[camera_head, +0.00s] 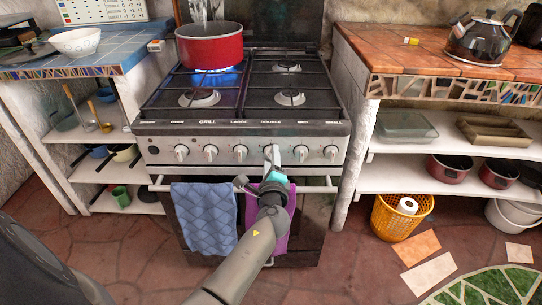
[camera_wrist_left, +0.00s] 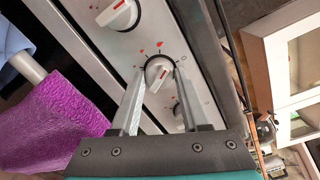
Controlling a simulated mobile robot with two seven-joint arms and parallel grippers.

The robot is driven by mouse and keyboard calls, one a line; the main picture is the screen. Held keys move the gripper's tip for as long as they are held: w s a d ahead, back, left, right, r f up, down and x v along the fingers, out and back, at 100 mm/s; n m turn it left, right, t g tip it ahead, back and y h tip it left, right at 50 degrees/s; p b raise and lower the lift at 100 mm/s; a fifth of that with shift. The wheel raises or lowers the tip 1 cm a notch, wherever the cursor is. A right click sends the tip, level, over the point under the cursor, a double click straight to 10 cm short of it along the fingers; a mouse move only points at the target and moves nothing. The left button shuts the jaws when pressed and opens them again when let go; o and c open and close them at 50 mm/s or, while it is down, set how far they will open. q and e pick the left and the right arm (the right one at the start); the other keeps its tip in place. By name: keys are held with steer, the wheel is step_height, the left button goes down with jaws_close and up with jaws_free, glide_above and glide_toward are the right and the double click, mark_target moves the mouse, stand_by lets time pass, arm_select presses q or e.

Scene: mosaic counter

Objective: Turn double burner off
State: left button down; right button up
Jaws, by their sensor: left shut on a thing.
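The stove (camera_head: 245,130) has a row of knobs on its front panel, with a label reading DOUBLE above the knob at my left gripper (camera_head: 272,158). In the left wrist view, that knob (camera_wrist_left: 159,72) is white with a red mark and sits between the two fingers of my left gripper (camera_wrist_left: 160,80), which is shut on it. In the head view the fingers largely hide the knob. A blue flame (camera_head: 214,76) burns under the red pot (camera_head: 209,45) on the back left burner. My right gripper is not in view.
A blue towel (camera_head: 205,215) and a purple towel (camera_head: 281,225) hang on the oven rail. Neighbouring knobs (camera_head: 301,153) (camera_head: 241,153) sit close on both sides. A kettle (camera_head: 482,38) stands on the right counter, and an orange basket (camera_head: 398,220) on the floor.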

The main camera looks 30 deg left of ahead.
arm_select(q)
steer(key=shift+w+m+y+p, duration=0.1)
steer(key=shift+m+y+p, duration=0.2)
steer(key=shift+m+p, duration=1.7)
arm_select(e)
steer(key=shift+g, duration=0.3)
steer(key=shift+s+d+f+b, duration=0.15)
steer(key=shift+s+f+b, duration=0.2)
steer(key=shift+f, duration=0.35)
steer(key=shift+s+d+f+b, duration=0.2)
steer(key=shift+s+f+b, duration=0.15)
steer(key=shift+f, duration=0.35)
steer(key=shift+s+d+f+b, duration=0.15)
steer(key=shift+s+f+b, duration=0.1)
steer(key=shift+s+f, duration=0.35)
arm_select(q)
steer(key=shift+m, duration=1)
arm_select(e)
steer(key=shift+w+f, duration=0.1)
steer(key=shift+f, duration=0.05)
arm_select(q)
steer(key=shift+c, duration=1.9)
jaws_free()
steer(key=shift+d, duration=0.1)
